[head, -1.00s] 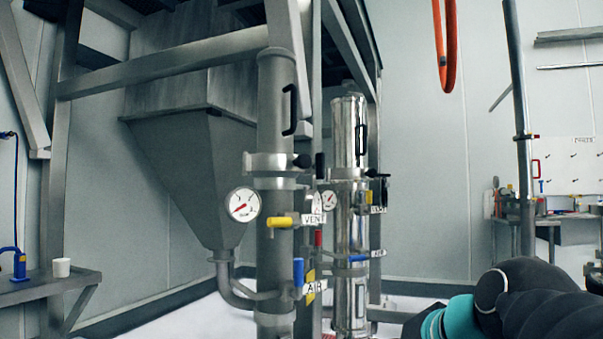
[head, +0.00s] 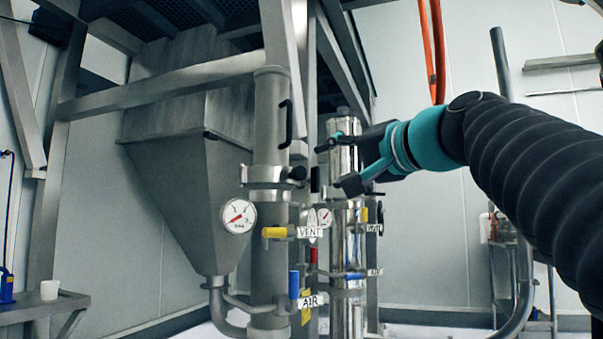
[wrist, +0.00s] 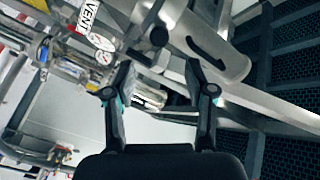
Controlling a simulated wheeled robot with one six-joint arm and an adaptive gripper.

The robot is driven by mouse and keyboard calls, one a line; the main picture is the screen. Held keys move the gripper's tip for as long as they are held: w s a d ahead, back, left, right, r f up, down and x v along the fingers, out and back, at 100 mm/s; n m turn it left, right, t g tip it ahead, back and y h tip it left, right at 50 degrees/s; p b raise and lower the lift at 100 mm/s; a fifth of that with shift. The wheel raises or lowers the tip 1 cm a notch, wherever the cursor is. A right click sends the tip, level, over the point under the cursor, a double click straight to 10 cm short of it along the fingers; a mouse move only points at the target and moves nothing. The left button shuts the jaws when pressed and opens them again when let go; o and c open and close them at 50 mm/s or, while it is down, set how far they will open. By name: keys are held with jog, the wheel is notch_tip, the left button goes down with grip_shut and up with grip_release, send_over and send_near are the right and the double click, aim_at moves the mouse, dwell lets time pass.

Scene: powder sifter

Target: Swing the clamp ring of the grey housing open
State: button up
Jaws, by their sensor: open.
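The grey housing (head: 270,115) is an upright matte cylinder with a black handle on its upper part. Its clamp ring (head: 266,174) wraps around it below the handle, with a black knob (head: 298,173) at the ring's right side. The ring looks closed. My gripper (head: 329,166) is open and empty, a little right of the knob and pointing left toward it. In the wrist view the open fingers (wrist: 160,80) point toward the housing (wrist: 215,40) and the black knob (wrist: 159,37), which lies just beyond the fingertips. I see no contact.
A polished housing (head: 346,230) stands just right of the grey one, partly behind my gripper. A gauge (head: 238,215), yellow valve handle (head: 274,232) and blue valve handle (head: 294,284) stick out below the ring. A steel frame beam (head: 165,88) crosses at left. Orange hoses (head: 437,50) hang at upper right.

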aim_at(302, 172)
jog(key=p+x, duration=0.1)
jog(key=x, duration=0.9)
jog(key=shift+w+a, duration=0.2)
jog(key=shift+w, duration=0.05)
grip_shut()
